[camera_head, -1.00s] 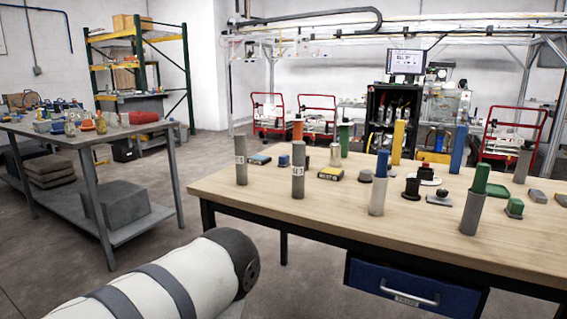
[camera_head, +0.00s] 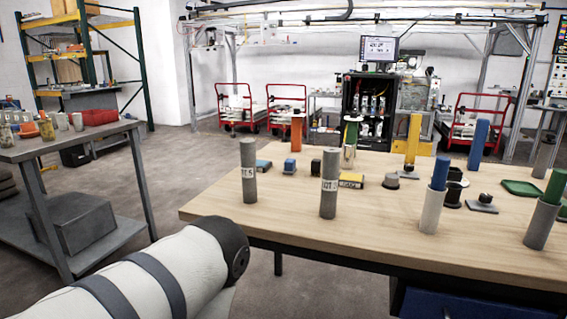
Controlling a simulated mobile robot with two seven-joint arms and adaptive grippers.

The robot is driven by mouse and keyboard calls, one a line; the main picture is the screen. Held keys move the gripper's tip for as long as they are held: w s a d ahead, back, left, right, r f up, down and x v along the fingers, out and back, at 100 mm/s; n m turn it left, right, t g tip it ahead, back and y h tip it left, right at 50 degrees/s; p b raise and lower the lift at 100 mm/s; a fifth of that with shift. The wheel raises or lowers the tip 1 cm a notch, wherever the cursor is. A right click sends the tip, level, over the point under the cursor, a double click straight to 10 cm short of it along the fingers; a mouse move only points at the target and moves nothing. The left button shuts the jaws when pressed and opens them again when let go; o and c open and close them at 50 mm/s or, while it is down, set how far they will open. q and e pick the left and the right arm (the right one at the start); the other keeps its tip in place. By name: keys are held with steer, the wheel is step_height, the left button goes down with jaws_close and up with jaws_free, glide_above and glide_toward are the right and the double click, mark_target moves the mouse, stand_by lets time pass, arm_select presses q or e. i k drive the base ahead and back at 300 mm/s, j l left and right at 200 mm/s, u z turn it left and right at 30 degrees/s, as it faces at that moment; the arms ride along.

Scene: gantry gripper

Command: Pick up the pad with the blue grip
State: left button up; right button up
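A small block with a blue top on a grey base (camera_head: 290,167) sits at the back left of the wooden table. A blue upright piece (camera_head: 440,172) stands in a white cylinder (camera_head: 431,211) at the front right. A taller blue cylinder (camera_head: 478,143) stands behind it. I cannot tell for certain which blue piece is the pad's grip; the small low block looks most like a pad. Part of my arm, white with grey bands, fills the lower left. Neither gripper is in view.
Two grey labelled cylinders (camera_head: 248,172) (camera_head: 328,184) stand near the wooden table's (camera_head: 280,215) front edge. A metal table (camera_head: 70,149) stands left.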

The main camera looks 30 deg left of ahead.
mark_target(289, 168)
steer(key=i+j+z, duration=0.1)
steer(key=j, duration=0.65)
steer(key=i+j+z, duration=0.15)
steer(key=j, duration=0.55)
steer(key=k, duration=0.05)
